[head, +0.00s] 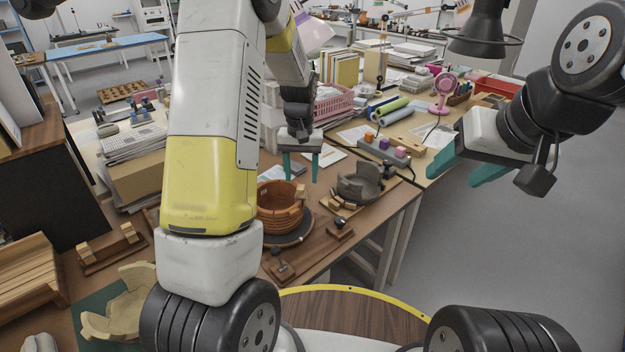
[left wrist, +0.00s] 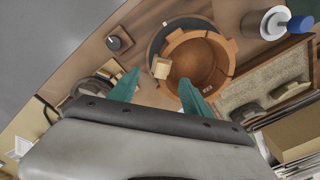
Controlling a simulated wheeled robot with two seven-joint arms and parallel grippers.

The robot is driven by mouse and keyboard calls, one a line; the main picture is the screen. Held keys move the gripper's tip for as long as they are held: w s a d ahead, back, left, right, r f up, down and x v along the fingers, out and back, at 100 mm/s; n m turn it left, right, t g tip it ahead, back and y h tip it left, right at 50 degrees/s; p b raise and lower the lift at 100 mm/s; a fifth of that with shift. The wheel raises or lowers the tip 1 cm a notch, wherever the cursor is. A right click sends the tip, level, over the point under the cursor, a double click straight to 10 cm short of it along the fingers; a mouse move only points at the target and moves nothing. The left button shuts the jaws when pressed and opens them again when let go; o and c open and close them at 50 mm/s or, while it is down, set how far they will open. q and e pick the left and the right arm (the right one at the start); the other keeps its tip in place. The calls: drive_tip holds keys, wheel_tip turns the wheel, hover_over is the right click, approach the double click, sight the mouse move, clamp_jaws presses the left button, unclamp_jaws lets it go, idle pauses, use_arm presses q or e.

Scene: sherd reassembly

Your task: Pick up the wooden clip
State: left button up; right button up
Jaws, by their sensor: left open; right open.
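The wooden clip (head: 300,191) is a small pale block on the rim of a round terracotta pot (head: 277,213). In the left wrist view the clip (left wrist: 161,68) shows between the fingertips in the picture, on the rim of the pot (left wrist: 207,50). My left gripper (head: 301,167) is open, its teal fingers pointing down above the clip; it also shows in the left wrist view (left wrist: 158,74). I see no contact with the clip. My right gripper (head: 465,168) is open and empty, out over the floor to the right of the table.
A dark grey broken vessel (head: 358,186) stands right of the pot. A wooden base with a black knob (head: 340,229) lies near the table's front edge. A grey block with coloured cubes (head: 384,147) and a pink crate (head: 333,104) are farther back. A pale sherd (head: 120,305) lies front left.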

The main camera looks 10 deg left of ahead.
sight(301, 187)
use_arm(q)
drive_tip(key=f, duration=0.5)
drive_tip(key=shift+s, duration=0.25)
drive_tip(key=shift+a+r, duration=0.1)
drive_tip(key=c, duration=0.9)
drive_tip(key=shift+c, duration=0.2)
